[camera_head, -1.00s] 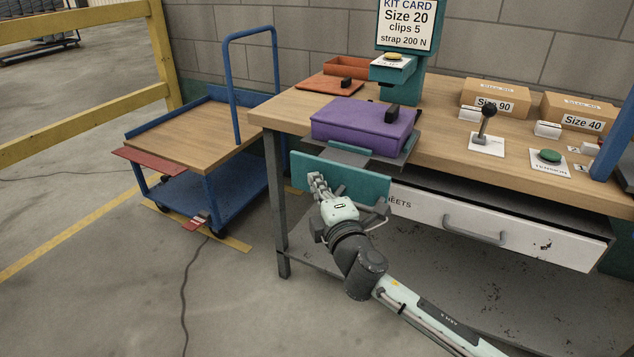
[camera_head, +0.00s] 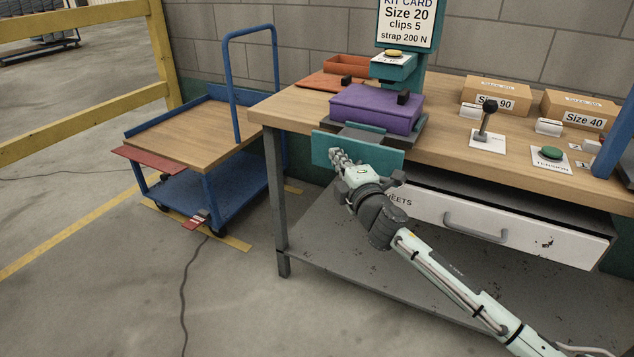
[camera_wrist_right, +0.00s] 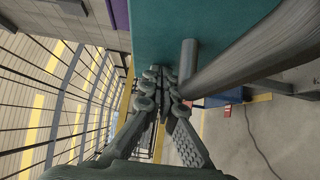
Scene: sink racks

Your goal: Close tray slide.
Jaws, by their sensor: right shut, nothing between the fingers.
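The tray slide has a teal front panel (camera_head: 374,154) and carries a purple case (camera_head: 372,108) at the left end of the bench. The tray still juts a little past the bench's front edge. My right gripper (camera_head: 336,156) is shut and empty, its fingers at the outer face of the teal panel. In the right wrist view, the closed fingertips (camera_wrist_right: 165,82) are close by the teal panel (camera_wrist_right: 215,28) and a grey handle bar (camera_wrist_right: 240,60). I cannot tell exactly where they touch. My left gripper is not in view.
A teal press (camera_head: 412,68) stands behind the case. A white drawer (camera_head: 500,223) with a grey handle hangs below the bench, right of my arm. A blue cart (camera_head: 190,150) stands to the left. A lever (camera_head: 487,122) and a green button (camera_head: 551,153) sit on the bench.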

